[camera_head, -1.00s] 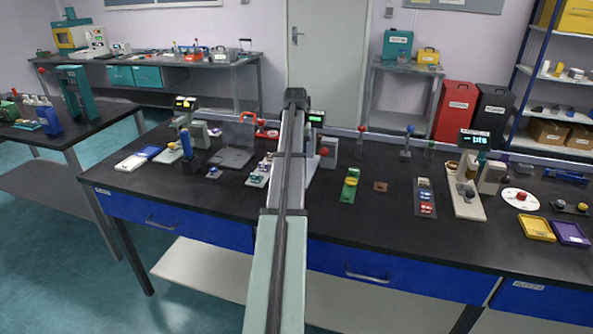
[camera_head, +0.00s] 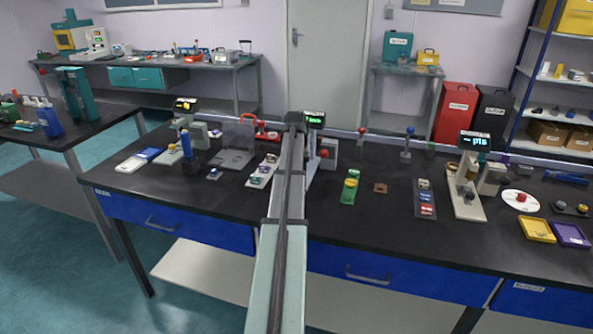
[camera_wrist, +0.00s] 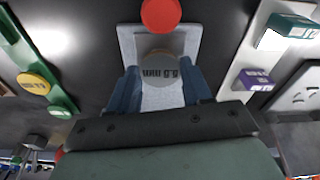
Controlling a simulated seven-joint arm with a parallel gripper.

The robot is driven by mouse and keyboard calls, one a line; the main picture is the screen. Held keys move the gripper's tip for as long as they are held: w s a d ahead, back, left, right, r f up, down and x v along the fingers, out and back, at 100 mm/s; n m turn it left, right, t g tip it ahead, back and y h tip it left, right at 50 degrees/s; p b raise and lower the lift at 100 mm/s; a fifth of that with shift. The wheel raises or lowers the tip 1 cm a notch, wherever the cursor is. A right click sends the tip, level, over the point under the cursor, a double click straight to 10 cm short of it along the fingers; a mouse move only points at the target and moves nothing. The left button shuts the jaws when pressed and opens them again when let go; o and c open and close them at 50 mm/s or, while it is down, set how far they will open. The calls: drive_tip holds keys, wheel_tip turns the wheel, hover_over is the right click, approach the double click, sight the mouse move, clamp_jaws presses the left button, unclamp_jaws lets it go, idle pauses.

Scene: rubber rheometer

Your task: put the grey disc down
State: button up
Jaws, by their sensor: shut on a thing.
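The grey disc (camera_wrist: 160,68), with dark upside-down lettering ending in mm, is between the two blue fingers of my gripper (camera_wrist: 161,86) in the wrist view. My gripper is shut on it. Below the disc lies a light grey base plate (camera_wrist: 191,38), with a round red knob (camera_wrist: 161,14) at its far edge. I cannot tell whether the disc touches the plate. In the head view my arm hides the gripper and disc; a device with a green-lit display (camera_head: 314,118) and a red knob (camera_head: 323,153) shows just right of the arm.
A green strip with a yellow disc (camera_wrist: 33,83) is left of the plate in the wrist view. A pale tray with teal (camera_wrist: 290,25) and purple (camera_wrist: 252,79) blocks is close on the right. In the head view, a yellow tray (camera_head: 537,229) stands far right on the bench.

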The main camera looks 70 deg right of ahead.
drive_tip(key=o, duration=1)
drive_tip(key=r, duration=0.4)
drive_tip(key=a+r, duration=0.1)
drive_tip(key=r, duration=0.7)
drive_tip(key=shift+s+a, duration=0.1)
drive_tip(key=shift+a, duration=0.15)
